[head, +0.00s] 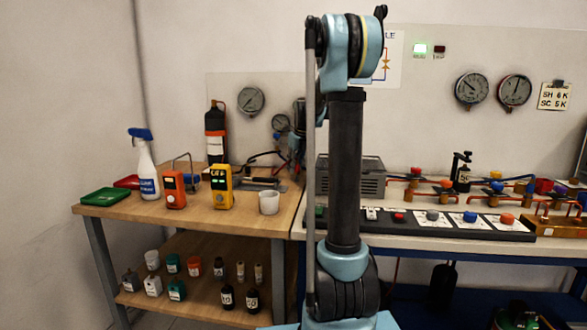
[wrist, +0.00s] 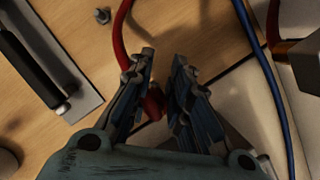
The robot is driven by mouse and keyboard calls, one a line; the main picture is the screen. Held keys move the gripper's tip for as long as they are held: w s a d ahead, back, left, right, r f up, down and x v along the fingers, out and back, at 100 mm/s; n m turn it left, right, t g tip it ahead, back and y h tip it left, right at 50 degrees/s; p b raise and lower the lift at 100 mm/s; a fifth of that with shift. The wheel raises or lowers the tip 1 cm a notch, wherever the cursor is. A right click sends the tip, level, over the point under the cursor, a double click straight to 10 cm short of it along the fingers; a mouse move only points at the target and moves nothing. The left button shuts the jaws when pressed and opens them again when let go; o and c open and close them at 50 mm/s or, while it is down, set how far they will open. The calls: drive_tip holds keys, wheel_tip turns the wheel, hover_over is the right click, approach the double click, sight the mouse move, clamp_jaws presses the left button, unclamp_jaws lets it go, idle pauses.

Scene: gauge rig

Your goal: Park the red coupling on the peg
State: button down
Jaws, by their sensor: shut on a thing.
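My gripper (wrist: 163,62) is closed around the red coupling (wrist: 154,103), which shows between its fingers in the wrist view. A red hose (wrist: 121,35) runs up from beside the left finger. The coupling is largely hidden by the fingers. In the head view the gripper is mostly hidden behind my arm, near the back of the wooden bench. I cannot pick out the peg with certainty in either view.
A grey plate with a dark bar (wrist: 30,70) lies left of my gripper on the wooden bench (head: 240,208). A blue hose (wrist: 268,75) passes on the right. A white cup (head: 269,202) and a yellow meter (head: 220,187) stand toward the bench's front.

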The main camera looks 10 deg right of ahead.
drive_tip(key=shift+f, duration=1.25)
idle(1.1)
drive_tip(key=c, duration=1.7)
unclamp_jaws()
drive_tip(key=shift+o, duration=0.2)
drive_tip(key=o, duration=0.6)
drive_tip(key=shift+r, duration=0.1)
drive_tip(key=v, duration=1.1)
drive_tip(key=shift+s+r, duration=0.1)
drive_tip(key=shift+r, duration=0.2)
